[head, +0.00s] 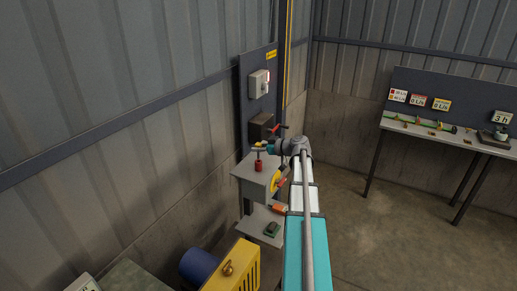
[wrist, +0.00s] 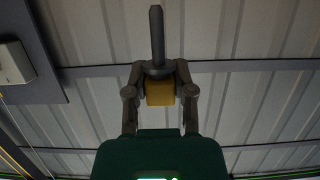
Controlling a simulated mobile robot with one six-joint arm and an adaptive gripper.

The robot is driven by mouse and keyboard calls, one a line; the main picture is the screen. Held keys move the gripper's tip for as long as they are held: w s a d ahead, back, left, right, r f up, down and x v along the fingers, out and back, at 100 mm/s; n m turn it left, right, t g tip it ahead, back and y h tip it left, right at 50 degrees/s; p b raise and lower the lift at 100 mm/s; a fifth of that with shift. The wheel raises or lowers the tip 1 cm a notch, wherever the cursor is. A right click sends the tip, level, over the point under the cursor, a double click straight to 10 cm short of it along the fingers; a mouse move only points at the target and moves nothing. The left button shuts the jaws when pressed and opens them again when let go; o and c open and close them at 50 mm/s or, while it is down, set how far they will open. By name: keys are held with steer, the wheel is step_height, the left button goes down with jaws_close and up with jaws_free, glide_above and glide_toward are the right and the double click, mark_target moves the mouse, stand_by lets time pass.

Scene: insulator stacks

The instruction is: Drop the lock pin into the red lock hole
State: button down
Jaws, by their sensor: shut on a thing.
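My gripper (head: 265,147) is above the small grey stand at the wall. In the wrist view my gripper (wrist: 160,72) is shut on the lock pin (wrist: 157,35), a grey rod with a collar and a yellow block-like head between the fingers. In the head view the pin's yellow head (head: 258,144) shows at the gripper, with its thin shaft pointing down. A small red cylinder (head: 258,166) stands on the stand's top just below the shaft. I cannot tell whether they touch. No hole opening can be made out.
The grey stand (head: 245,170) carries a yellow disc with a red part (head: 276,181) on its side. A dark box with a red lever (head: 262,127) and a white box (head: 259,84) hang on the wall panel behind. A bench (head: 440,135) stands at the right.

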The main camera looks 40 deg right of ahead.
steer(key=shift+f+b, duration=2.55)
stand_by(0.4)
steer(key=shift+c, duration=2)
jaws_free()
steer(key=shift+r, duration=0.15)
